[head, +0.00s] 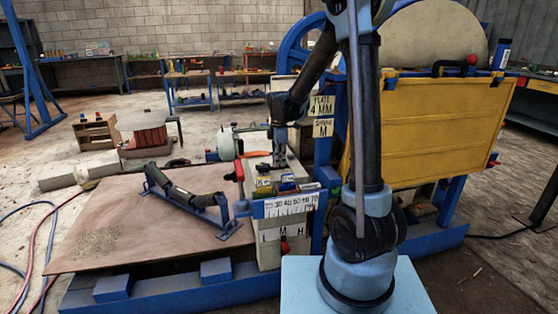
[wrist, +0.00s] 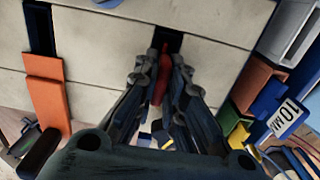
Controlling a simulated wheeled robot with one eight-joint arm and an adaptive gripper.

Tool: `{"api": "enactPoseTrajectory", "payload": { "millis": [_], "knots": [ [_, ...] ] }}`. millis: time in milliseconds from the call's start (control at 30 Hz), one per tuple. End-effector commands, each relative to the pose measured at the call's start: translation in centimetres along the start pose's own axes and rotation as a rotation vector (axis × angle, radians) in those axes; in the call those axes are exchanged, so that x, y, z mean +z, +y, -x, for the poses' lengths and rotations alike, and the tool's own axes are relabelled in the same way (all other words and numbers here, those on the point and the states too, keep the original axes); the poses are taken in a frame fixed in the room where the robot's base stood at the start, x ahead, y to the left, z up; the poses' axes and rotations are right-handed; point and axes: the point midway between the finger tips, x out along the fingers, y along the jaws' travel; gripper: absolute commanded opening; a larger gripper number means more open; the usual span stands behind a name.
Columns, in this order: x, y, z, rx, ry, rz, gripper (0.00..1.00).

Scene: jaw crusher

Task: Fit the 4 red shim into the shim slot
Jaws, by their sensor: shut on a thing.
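My gripper (wrist: 160,72) is shut on the red shim (wrist: 162,82), which shows as a narrow red strip between the two dark fingers. Most of the shim is hidden by the fingers. Its far end is at or close to a dark slot (wrist: 169,42) in a pale block (wrist: 105,60). I cannot tell whether the tip is inside. In the head view my gripper (head: 278,160) points down over the block area beside the crusher; the shim is not clear there.
An orange piece (wrist: 46,95) lies at another dark slot (wrist: 40,30) on the left in the wrist view. A yellow panel (head: 425,125) rises right of my arm.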

Motion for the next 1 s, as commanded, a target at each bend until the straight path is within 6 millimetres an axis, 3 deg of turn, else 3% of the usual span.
{"api": "enactPoseTrajectory", "payload": {
  "millis": [367, 400, 467, 833, 1000],
  "knots": [
    [0.0, 0.0, -0.8, 0.0, 0.0, 0.0, 0.0],
    [0.0, 0.0, -0.8, 0.0, 0.0, 0.0, 0.19],
    [0.0, 0.0, -0.8, 0.0, 0.0, 0.0, 0.33],
    [0.0, 0.0, -0.7, 0.0, 0.0, 0.0, 0.34],
    [0.0, 0.0, 0.6, 0.0, 0.0, 0.0, 0.34]
  ]
}}
